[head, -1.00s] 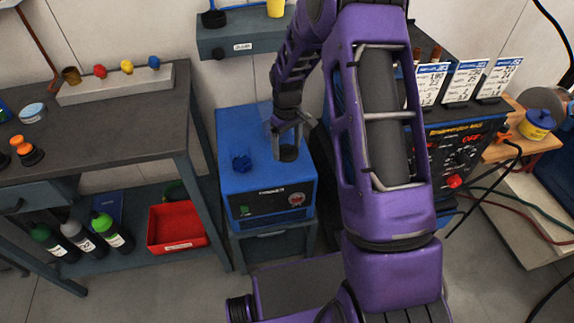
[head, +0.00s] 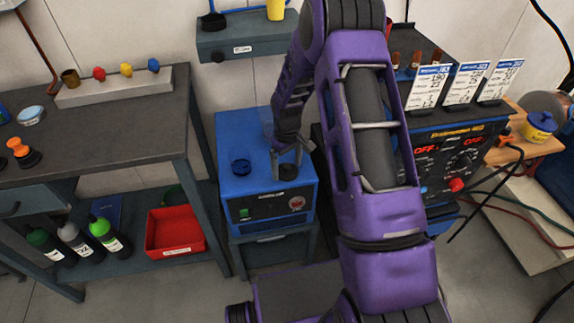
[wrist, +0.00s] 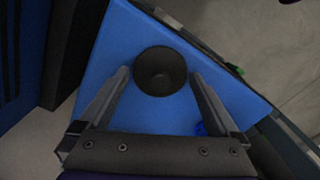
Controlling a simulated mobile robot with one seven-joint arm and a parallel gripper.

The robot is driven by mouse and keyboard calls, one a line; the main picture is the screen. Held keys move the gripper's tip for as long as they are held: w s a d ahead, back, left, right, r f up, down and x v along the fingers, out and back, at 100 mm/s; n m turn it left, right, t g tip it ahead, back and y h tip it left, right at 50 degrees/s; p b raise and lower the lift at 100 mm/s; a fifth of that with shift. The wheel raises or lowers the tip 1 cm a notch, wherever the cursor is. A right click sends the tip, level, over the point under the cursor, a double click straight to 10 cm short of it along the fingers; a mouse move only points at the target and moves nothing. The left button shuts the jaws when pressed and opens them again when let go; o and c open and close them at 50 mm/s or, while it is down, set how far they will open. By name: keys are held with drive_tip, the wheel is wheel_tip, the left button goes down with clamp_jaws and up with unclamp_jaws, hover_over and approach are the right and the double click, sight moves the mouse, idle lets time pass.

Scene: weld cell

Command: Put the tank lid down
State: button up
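The dark round tank lid (head: 291,174) appears to lie on the flat top of the blue cooler box (head: 258,190), near its front right. My gripper (head: 288,162) points down just above the lid. In the wrist view my gripper's fingers (wrist: 160,76) stand on either side of the lid, with a narrow gap at each side.
A workbench (head: 120,125) stands left, with bottles and a red bin (head: 175,232) on its lower shelf. A wall shelf (head: 245,40) hangs behind the box. A welding machine (head: 455,150) stands right. The middle of the box top is clear.

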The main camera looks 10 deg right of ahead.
sight(287, 165)
drive_tip(key=shift+r, duration=0.1)
wheel_tip(287, 165, up, 12)
drive_tip(key=p, duration=0.2)
idle(0.4)
drive_tip(key=shift+r, duration=0.1)
